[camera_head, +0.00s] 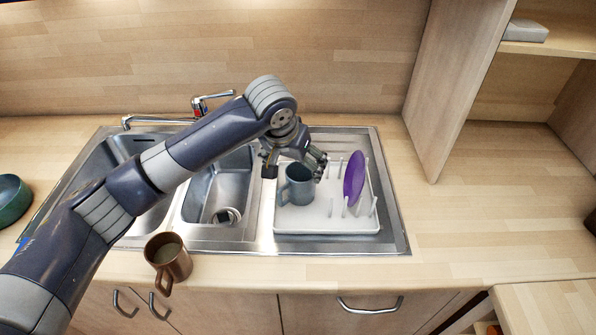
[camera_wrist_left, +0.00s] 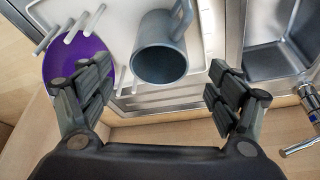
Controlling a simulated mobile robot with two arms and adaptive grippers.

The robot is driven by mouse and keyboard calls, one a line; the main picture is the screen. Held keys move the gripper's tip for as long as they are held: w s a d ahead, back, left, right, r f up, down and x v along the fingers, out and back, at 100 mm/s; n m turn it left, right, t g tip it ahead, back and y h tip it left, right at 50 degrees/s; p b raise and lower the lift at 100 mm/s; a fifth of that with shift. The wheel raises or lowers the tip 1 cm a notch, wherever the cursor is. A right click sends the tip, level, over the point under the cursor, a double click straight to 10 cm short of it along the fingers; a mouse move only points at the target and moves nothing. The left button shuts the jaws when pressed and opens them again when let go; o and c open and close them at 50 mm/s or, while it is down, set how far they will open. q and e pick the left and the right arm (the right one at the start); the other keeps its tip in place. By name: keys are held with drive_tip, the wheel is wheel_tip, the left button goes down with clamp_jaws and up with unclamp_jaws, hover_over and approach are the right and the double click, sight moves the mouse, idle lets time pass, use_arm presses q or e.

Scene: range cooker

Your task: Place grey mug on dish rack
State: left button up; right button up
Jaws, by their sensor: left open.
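The grey mug (camera_head: 297,186) stands on the left part of the white dish rack (camera_head: 327,222). In the left wrist view the mug (camera_wrist_left: 160,62) shows its open mouth towards the camera, with its handle pointing away at the top. My left gripper (camera_head: 296,167) is just behind and above the mug. In the left wrist view its fingers (camera_wrist_left: 158,92) are wide apart, one to each side of the mug's near rim, with clear gaps and nothing between the tips. The rack (camera_wrist_left: 110,28) also shows there. My right gripper is not in view.
A purple plate (camera_head: 354,178) stands upright in the rack's pegs, right of the mug. A brown mug (camera_head: 168,260) stands at the counter's front edge. The sink (camera_head: 216,190) lies left of the rack, with a tap (camera_head: 199,104) behind. The counter right of the rack is clear.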

use_arm(q)
drive_tip(key=b+v, duration=0.1)
drive_tip(key=v, duration=0.7)
drive_tip(key=shift+f, duration=0.15)
